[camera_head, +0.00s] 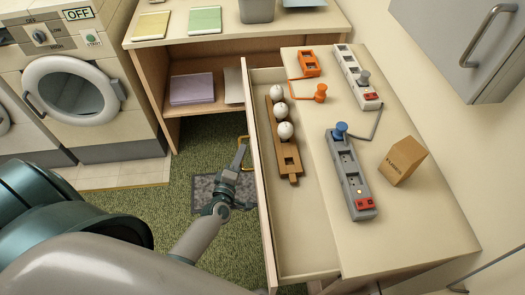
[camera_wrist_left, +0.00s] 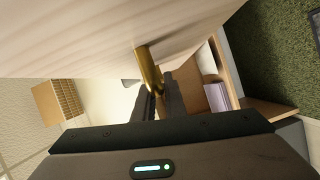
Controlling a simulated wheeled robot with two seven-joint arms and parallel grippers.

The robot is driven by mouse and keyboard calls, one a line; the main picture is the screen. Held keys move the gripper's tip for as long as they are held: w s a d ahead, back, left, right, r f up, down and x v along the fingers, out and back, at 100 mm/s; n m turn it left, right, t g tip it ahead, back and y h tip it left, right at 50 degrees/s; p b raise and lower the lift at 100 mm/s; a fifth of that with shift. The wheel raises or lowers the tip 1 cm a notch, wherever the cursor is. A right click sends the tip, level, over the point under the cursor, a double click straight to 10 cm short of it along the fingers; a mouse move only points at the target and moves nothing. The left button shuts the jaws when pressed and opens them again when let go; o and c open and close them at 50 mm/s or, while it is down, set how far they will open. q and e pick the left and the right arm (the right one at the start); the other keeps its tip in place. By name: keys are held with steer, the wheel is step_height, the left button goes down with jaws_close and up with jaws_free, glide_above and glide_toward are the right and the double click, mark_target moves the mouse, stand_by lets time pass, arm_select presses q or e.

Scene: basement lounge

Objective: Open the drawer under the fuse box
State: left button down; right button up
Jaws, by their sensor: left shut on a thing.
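The drawer (camera_head: 305,235) is pulled out from the pale wooden cabinet, and its inside shows. Its pale front also shows in the left wrist view (camera_wrist_left: 80,40). A brass handle (camera_wrist_left: 148,68) is on that front; part of it shows in the head view (camera_head: 246,139). My left gripper (camera_head: 240,158) is shut on the handle, with its two dark fingers (camera_wrist_left: 158,88) around the bar in the left wrist view. A grey wall box (camera_head: 445,45) with a metal handle hangs above the cabinet and looks like the fuse box. My right gripper is not in view.
A wooden holder (camera_head: 288,158) with white round bulbs lies in the drawer. A washing machine (camera_head: 75,85) stands left. Green carpet (camera_head: 200,150) lies free beside the drawer.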

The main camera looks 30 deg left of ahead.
arm_select(q)
steer(key=s+a, duration=0.4)
steer(key=a, duration=0.1)
steer(key=shift+a+b, duration=0.3)
steer(key=c, duration=1.8)
jaws_free()
steer(key=p+v, duration=0.1)
steer(key=v, duration=1.6)
steer(key=shift+s+p, duration=0.2)
steer(key=shift+p, duration=0.1)
steer(key=shift+f, duration=0.1)
